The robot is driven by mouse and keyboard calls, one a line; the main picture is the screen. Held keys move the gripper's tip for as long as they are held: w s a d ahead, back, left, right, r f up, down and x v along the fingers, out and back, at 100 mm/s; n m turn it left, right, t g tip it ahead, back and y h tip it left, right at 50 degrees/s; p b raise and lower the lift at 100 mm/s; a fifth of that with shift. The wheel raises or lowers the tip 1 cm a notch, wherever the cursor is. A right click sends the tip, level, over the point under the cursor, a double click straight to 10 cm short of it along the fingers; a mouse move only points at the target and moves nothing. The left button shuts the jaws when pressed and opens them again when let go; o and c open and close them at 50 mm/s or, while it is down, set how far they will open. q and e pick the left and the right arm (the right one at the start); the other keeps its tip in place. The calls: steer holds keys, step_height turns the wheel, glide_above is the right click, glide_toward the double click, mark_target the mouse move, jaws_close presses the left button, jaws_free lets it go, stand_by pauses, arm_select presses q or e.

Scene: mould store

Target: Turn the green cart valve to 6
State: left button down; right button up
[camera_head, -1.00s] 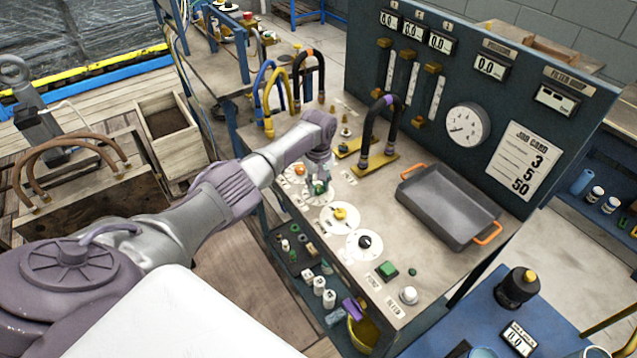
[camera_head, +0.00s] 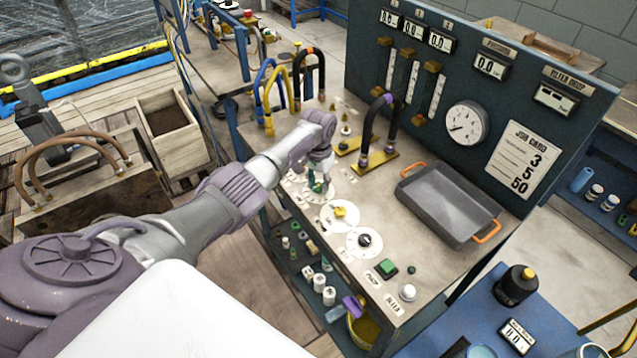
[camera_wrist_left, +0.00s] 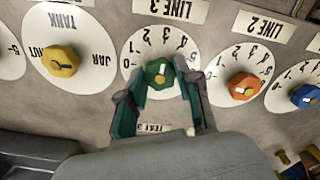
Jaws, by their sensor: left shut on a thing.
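The green valve knob (camera_wrist_left: 160,74) sits on a round white numbered dial under the label LINE 3 in the left wrist view. My left gripper (camera_wrist_left: 162,82) has its two fingers on either side of this knob and is shut on it. In the head view the left gripper (camera_head: 319,184) comes down on the green knob from above, hiding most of it and part of its dial. The knob carries a pale mark, but which number it points to is not clear. My right gripper is in neither view.
A yellow knob (camera_head: 340,211) and a black knob (camera_head: 364,241) stand on neighbouring dials. The orange knob (camera_wrist_left: 243,86) and blue knob (camera_wrist_left: 306,96) lie on the other side. A grey tray (camera_head: 450,203) and black hose loop (camera_head: 378,130) are nearby on the bench.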

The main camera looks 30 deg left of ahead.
arm_select(q)
steer(key=m, duration=0.4)
steer(key=shift+m, duration=0.3)
steer(key=m, duration=0.4)
steer(key=shift+m+b, duration=0.3)
steer(key=m, duration=0.4)
steer(key=shift+b, duration=0.3)
steer(key=shift+m+b, duration=0.3)
steer(key=shift+m, duration=1.9)
steer(key=c, duration=0.8)
jaws_free()
steer(key=shift+r, duration=0.15)
